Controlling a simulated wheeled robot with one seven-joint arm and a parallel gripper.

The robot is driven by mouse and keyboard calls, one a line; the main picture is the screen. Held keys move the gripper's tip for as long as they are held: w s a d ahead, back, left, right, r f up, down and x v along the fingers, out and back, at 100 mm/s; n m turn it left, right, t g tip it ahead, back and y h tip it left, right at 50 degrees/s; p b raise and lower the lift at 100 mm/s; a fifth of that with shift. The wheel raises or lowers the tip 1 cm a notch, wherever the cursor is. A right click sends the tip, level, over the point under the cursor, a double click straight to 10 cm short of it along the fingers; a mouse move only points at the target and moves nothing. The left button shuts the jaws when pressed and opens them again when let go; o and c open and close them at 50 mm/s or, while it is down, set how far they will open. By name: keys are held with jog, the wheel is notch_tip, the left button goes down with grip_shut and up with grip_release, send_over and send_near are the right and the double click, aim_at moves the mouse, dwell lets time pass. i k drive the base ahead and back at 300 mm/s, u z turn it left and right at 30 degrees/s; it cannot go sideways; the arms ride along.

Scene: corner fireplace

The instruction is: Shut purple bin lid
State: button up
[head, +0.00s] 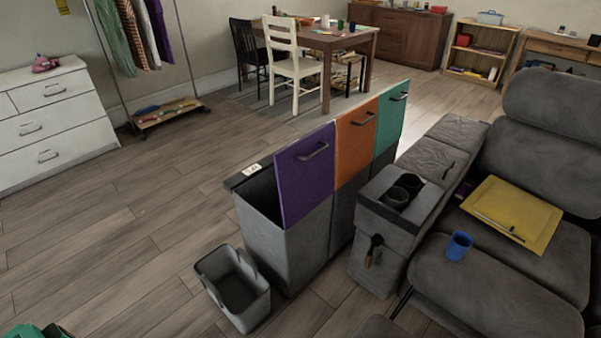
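The purple lid (305,175) belongs to the front compartment of a grey laundry bin (285,255) in the middle of the head view. It stands raised at a steep angle, with a dark handle (314,152) near its upper edge. The compartment's dark opening (262,192) shows to the left of the lid. An orange lid (356,140) and a teal lid (391,112) follow behind it in a row, at about the same tilt. My gripper is not seen in this view.
A small grey basket (240,302) stands on the floor against the bin's near left. A grey sofa (490,290) with a cup-holder armrest (385,215) closes in the right side. Open wooden floor (130,225) lies to the left. A green object (30,331) is cut off bottom left.

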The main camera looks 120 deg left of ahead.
aim_at(306, 168)
jog(key=u, duration=4.2)
jog(key=k, duration=1.25)
jog(key=u, duration=0.65)
jog(key=i, duration=1.05)
jog(key=z, duration=0.7)
jog(key=i, duration=0.65)
jog(key=z, duration=0.5)
